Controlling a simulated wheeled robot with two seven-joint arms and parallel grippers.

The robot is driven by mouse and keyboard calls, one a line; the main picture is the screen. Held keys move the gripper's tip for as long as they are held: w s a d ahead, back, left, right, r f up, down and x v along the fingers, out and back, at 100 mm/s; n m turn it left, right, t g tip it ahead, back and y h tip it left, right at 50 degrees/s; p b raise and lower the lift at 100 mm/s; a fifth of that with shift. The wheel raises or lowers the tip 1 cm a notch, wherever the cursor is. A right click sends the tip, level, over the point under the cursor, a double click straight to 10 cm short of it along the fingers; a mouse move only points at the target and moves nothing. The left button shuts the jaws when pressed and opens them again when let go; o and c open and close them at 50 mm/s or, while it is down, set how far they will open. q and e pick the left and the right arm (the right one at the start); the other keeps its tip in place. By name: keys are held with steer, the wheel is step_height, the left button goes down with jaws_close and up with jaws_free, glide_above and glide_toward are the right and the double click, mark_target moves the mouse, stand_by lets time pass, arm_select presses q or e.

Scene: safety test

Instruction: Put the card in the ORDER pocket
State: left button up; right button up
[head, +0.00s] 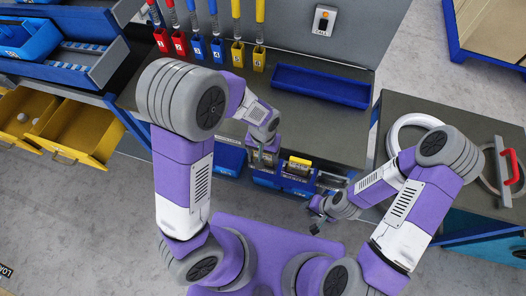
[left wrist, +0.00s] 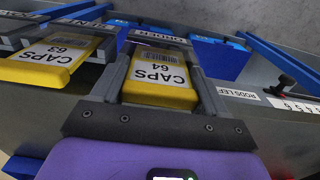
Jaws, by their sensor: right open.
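A yellow card marked CAPS 64 (left wrist: 157,92) lies between the two fingers of my left gripper (left wrist: 160,75), which fit close along both its sides. A pocket with an upside-down label that seems to read ORDER (left wrist: 160,37) is just beyond the card; whether the card is inside it I cannot tell. In the head view my left gripper (head: 263,158) covers the left pocket of the row. A second yellow card, CAPS 63 (left wrist: 50,60), sits in the neighbouring pocket and shows in the head view (head: 300,160). My right gripper (head: 318,214) is open and empty, in front of the row's right end.
A dark bench (head: 325,135) carries red, blue and yellow holders (head: 217,50) and a blue tray (head: 320,86). A side table at right holds a white ring (head: 393,135) and a red handle (head: 511,167). Yellow drawers (head: 75,130) stand open at left.

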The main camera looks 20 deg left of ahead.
arm_select(q)
steer(key=o, duration=0.5)
steer(key=shift+r, duration=0.1)
step_height(320, 180, up, 8)
steer(key=p, duration=0.2)
steer(key=shift+f+p, duration=0.25)
steer(key=shift+p, duration=0.15)
step_height(320, 180, up, 7)
steer(key=p, duration=0.6)
steer(key=shift+f, duration=0.1)
